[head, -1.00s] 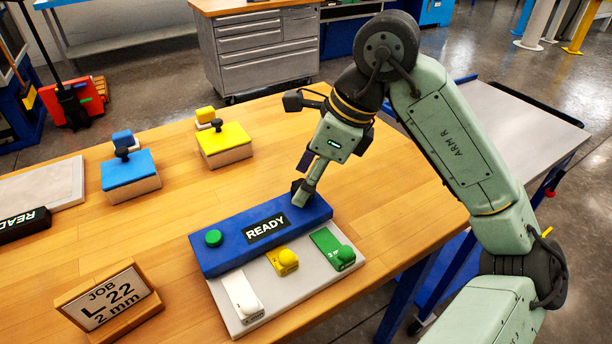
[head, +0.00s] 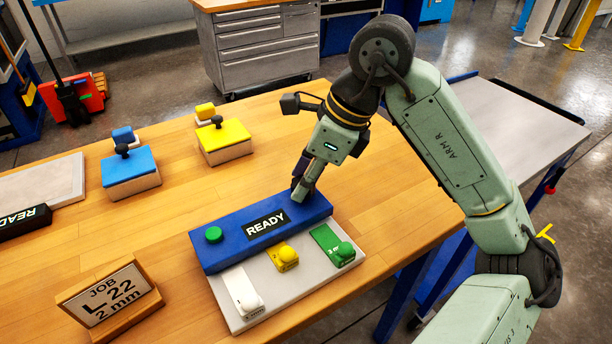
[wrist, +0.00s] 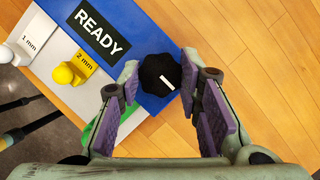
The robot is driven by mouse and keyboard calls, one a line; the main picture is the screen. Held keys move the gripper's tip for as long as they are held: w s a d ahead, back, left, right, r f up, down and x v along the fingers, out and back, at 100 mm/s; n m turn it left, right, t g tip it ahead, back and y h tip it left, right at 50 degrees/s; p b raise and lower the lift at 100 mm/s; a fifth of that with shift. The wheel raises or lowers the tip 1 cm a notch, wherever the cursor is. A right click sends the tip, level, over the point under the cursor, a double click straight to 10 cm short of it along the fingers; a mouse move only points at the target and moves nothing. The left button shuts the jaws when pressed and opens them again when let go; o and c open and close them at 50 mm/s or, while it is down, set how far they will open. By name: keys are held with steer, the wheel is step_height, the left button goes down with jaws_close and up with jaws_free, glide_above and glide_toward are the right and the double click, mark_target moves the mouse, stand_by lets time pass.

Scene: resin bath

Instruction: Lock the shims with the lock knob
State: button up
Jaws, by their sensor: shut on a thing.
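The lock knob (wrist: 158,78) is black and lobed, with a white mark slanting toward the lower right in the wrist view. It sits at the right end of the blue bar (head: 222,257), which bears a READY label and a green button (head: 213,235). My gripper (head: 301,191) points down and is shut on the knob, one finger on each side; in the head view the fingers mostly hide it. In front of the bar lie the white 1 mm shim (head: 240,288), the yellow 2 mm shim (head: 285,257) and the green 3 mm shim (head: 326,238), each with a rounded knob.
A job card (head: 110,300) reads L 22, 2 mm. A blue-topped block (head: 128,167) and a yellow-topped block (head: 224,137) stand farther back. A second pale plate (head: 45,181) lies at left. The wooden table right of the bar is clear.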

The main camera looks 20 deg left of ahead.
steer(key=shift+c, duration=1.1)
steer(key=shift+f+b, duration=0.1)
steer(key=shift+b, duration=0.2)
steer(key=shift+f+m+b, duration=0.1)
steer(key=shift+m+b, duration=0.5)
steer(key=shift+b, duration=0.05)
steer(key=m+t+b, duration=0.1)
steer(key=m+b, duration=0.1)
steer(key=shift+f+b, duration=0.1)
steer(key=shift+b, duration=0.25)
steer(key=m+t+b, duration=0.1)
steer(key=m+b, duration=0.1)
steer(key=m, duration=0.1)
steer(key=m+t+h+b, duration=0.1)
steer(key=m+b, duration=0.2)
steer(key=shift+s+m+t, duration=0.2)
steer(key=shift+m+t, duration=0.1)
steer(key=m+b, duration=0.1)
steer(key=m, duration=0.1)
steer(key=m+t+h+b, duration=0.1)
steer(key=m, duration=0.1)
steer(key=shift+s+a+r+b, duration=0.1)
steer(key=shift+a+r+b, duration=0.1)
steer(key=shift+b, duration=0.1)
steer(key=shift+r+m+h, duration=0.1)
steer(key=shift+m+h, duration=0.8)
steer(key=shift+m, duration=1.1)
